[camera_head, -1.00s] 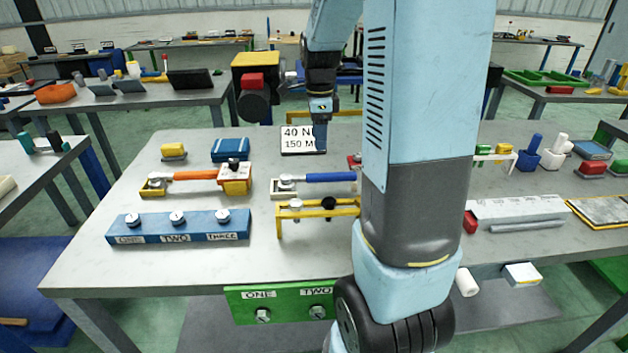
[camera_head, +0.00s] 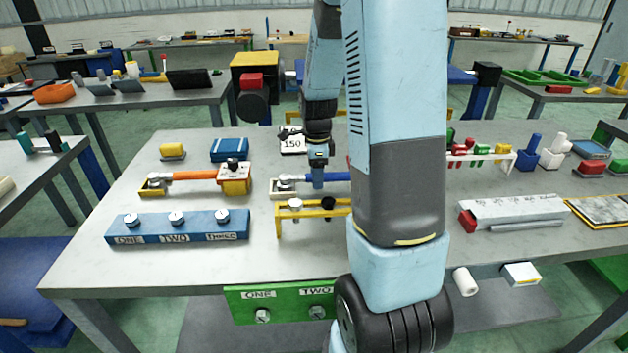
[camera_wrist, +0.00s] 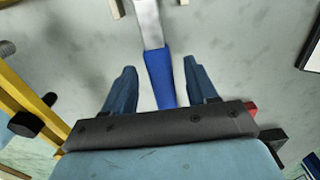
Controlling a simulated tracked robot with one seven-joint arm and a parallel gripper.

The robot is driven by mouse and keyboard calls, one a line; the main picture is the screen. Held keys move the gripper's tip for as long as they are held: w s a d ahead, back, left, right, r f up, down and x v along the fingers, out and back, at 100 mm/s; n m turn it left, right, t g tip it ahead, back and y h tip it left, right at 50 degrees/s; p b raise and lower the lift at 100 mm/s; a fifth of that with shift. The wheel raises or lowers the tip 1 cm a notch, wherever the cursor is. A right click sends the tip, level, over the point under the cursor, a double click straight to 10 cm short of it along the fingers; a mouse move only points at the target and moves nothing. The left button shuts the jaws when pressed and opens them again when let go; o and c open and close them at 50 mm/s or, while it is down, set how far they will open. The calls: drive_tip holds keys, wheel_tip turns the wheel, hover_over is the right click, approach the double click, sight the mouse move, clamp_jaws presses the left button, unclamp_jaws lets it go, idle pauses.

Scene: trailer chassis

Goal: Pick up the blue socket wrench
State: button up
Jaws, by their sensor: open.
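The blue socket wrench (camera_head: 334,177) lies on the grey table, its head toward the left in the head view and its blue handle toward the right, partly hidden by my arm. In the wrist view its blue handle (camera_wrist: 160,78) lies between my two fingers, with the silver shaft running up out of the frame. My gripper (camera_head: 318,183) is over the handle. In the wrist view my gripper (camera_wrist: 160,82) is open, with a finger apart from the handle on each side. I cannot tell its exact height above the handle.
A yellow stand (camera_head: 310,208) is close in front of the wrench. A torque wrench with an orange handle (camera_head: 194,175) lies to the left, and a blue block with labelled bolts (camera_head: 178,227) is nearer. A label sign (camera_head: 292,143) stands behind. A white rack (camera_head: 485,157) is at the right.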

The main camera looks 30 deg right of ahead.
drive_tip(key=shift+f, duration=1)
clamp_jaws()
